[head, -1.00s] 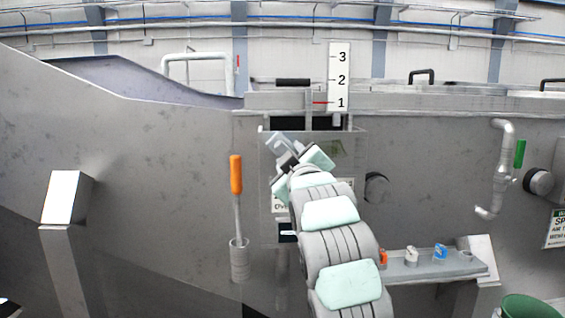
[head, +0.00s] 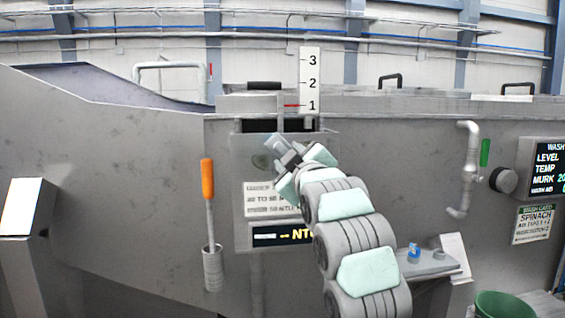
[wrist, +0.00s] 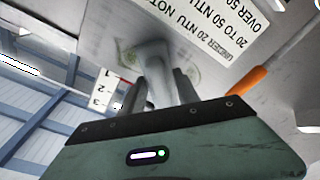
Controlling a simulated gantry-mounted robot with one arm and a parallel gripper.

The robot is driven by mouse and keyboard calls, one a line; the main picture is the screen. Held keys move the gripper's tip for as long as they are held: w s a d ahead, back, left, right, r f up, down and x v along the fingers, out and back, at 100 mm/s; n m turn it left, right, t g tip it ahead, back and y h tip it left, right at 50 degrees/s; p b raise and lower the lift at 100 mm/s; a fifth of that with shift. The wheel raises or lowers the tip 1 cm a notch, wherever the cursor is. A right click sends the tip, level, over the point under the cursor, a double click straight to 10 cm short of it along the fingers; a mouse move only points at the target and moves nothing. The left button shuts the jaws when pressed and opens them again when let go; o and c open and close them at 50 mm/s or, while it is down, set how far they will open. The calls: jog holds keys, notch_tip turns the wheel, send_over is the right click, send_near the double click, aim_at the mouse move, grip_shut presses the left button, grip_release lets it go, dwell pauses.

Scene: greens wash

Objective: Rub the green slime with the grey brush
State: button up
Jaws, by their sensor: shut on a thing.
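The grey brush (wrist: 153,65) is between the two fingers of my gripper (wrist: 161,90) in the wrist view, and the gripper is shut on it. In the head view, my gripper (head: 283,153) is in front of the upper part of the grey panel box, with the brush (head: 272,141) at its tip. Green slime shows as a faint patch (head: 260,161) just left of the gripper. In the wrist view, pale green slime (wrist: 187,73) shows beside the brush. The brush and fingers hide part of it. I cannot tell whether the brush touches the panel.
An orange-handled tool (head: 207,180) stands in a holder left of the panel. A numbered gauge (head: 310,80) rises above the box. A small shelf (head: 430,264) with a blue item is at lower right, near a green bin (head: 503,305). A pipe (head: 467,170) stands at right.

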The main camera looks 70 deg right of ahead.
jog(key=shift+s+d+b, duration=0.3)
jog(key=shift+s+d, duration=0.15)
jog(key=shift+s, duration=0.35)
jog(key=shift+s+d+b, duration=0.35)
jog(key=shift+s+d, duration=0.15)
jog(key=shift+s, duration=0.3)
jog(key=shift+s+d+b, duration=0.3)
jog(key=shift+s+d, duration=0.15)
jog(key=shift+s, duration=0.35)
jog(key=s, duration=0.1)
jog(key=s+d+b, duration=0.1)
jog(key=shift+s+d+f, duration=0.1)
jog(key=shift+s+d, duration=0.2)
jog(key=shift+s, duration=0.05)
jog(key=shift+w, duration=0.1)
